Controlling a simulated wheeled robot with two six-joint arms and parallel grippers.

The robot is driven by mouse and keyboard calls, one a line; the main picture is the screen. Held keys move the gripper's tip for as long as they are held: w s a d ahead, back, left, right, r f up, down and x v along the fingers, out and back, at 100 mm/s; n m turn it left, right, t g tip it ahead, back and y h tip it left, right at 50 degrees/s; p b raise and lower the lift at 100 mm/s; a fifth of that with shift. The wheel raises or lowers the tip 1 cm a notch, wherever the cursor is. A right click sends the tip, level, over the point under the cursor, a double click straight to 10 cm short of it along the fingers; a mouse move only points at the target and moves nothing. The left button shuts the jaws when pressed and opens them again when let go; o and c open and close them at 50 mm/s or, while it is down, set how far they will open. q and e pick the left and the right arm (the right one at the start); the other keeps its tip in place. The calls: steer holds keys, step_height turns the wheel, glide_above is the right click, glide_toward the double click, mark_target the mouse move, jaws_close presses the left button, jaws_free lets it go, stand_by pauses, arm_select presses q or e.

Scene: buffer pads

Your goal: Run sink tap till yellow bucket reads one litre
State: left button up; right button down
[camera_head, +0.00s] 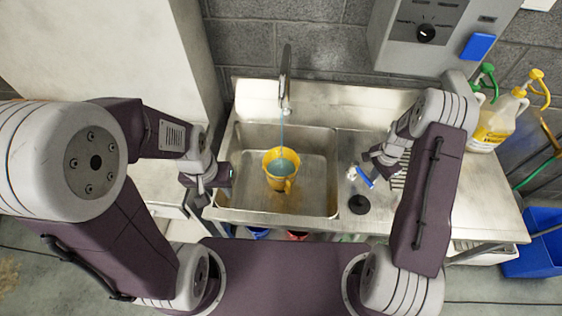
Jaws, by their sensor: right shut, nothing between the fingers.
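The yellow bucket (271,160) stands in the left part of the steel sink (320,190), under the tap (286,72). A thin bluish stream of water (281,132) falls from the tap into it. Bluish water shows inside; its level marks are too small to read. My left gripper (228,175) is over the sink's left rim, left of the bucket and apart from it; its finger opening is unclear. My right gripper (371,164) is shut and empty above the drainboard, right of the basin. I cannot make out a tap handle.
A small white-and-blue item (364,178) and a black round piece (358,205) are right of the basin. Yellow-labelled jugs (494,125) with pump tops stand at the right. A grey wall box (425,35) hangs above. A blue bin (535,255) is on the floor at right.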

steer(key=shift+s+a+r+p, duration=0.1)
steer(key=shift+s+a+p, duration=0.2)
steer(key=shift+s+a, duration=0.35)
steer(key=shift+a, duration=0.2)
steer(key=shift+s+a, duration=0.2)
steer(key=shift+a, duration=0.3)
steer(key=shift+s+a, duration=0.2)
steer(key=shift+a, duration=0.25)
step_height(320, 180, up, 7)
steer(key=p, duration=0.5)
steer(key=shift+p, duration=0.4)
